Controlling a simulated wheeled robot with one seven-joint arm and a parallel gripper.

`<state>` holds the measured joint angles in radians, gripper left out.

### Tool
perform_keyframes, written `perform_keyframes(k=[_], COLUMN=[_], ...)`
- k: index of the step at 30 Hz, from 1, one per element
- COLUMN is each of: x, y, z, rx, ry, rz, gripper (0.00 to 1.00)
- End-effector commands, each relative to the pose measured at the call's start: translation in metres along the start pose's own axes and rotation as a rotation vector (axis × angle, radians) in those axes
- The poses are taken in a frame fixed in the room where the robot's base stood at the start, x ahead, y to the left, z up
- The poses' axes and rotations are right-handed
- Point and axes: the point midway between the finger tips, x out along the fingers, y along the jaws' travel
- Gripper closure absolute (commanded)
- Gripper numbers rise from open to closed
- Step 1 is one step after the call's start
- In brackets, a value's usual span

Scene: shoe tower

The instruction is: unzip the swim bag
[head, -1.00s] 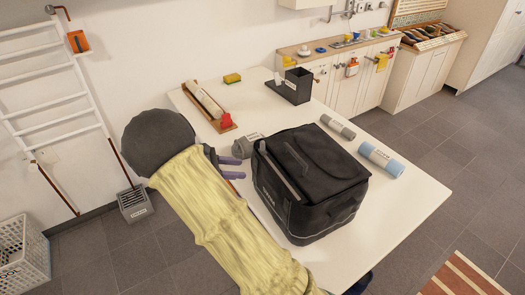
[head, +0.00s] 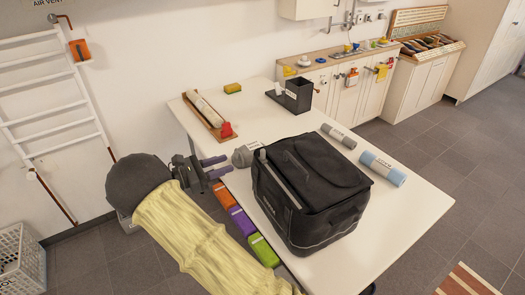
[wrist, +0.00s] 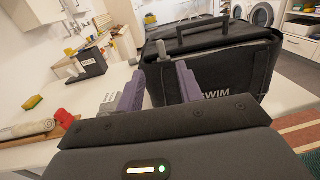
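The swim bag (head: 325,205) is a black box-shaped bag standing upright on the white table. It also shows in the wrist view (wrist: 240,70), with the letters SWIM on its near side and a handle on its lid. The lid lies on top. A grey strip (head: 285,180) runs along its left top edge, and a small grey tab (wrist: 153,48) stands up at the near left corner in the wrist view. My gripper (head: 221,167) is left of the bag, apart from it, with its two purple fingers spread and nothing seen between them; it also shows in the wrist view (wrist: 160,84).
A black holder (head: 296,92) and a tray (head: 208,116) stand farther back.

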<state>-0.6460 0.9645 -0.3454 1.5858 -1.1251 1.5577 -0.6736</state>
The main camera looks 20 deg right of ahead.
Motion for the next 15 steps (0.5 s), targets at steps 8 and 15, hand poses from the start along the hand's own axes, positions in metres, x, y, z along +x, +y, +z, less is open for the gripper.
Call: perform_keyframes(k=[8, 15], x=[0.05, 0.093], y=[-0.001, -0.001], z=[0.001, 0.001], rx=[-0.001, 0.0], ry=[-0.001, -0.001], rz=[-0.002, -0.003], gripper=[0.64, 0.64])
